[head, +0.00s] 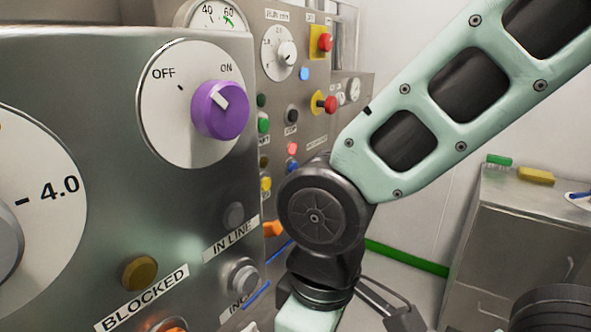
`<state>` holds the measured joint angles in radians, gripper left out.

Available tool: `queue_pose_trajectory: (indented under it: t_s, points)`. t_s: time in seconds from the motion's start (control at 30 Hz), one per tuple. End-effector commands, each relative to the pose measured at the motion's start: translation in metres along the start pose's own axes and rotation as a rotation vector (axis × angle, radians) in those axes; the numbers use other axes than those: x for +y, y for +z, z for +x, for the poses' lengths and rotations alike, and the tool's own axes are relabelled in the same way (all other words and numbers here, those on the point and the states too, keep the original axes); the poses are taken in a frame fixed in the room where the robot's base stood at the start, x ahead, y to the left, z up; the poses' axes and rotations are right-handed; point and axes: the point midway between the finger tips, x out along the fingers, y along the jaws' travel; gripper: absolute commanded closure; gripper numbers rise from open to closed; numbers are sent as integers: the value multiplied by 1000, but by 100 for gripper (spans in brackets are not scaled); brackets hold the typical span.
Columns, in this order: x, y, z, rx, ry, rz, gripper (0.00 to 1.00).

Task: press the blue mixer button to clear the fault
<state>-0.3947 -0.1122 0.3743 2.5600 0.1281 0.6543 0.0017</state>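Two small blue items show on the rear panel (330,130). One is a bright blue piece (304,73) near the top, beside a white dial. The other is a darker blue round button (293,167) lower down, under a red one and just above my arm's dark joint. The labels near them are too small to tell which belongs to the mixer. My arm comes from the upper right and bends down in front of the panels, hiding part of the rear panel. My gripper's fingertips are not visible.
A near steel panel (110,235) fills the left, with a purple knob (220,109) and a BLOCKED label (141,298). Red buttons on yellow plates (318,49) jut from the rear panel. A steel cabinet (530,235) stands at right, beyond open floor.

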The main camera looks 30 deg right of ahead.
Motion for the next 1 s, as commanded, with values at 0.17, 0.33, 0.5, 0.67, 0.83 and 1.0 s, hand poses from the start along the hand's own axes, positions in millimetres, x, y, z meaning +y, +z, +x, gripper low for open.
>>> queue_pose_trajectory:
  t_s: [0.17, 0.33, 0.5, 0.67, 0.83, 1.0]
  points:
    - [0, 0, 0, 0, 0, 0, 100]
    - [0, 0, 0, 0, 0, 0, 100]
    - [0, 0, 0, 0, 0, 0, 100]
    - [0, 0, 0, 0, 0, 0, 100]
    - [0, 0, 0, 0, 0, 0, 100]
    - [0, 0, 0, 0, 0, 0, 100]
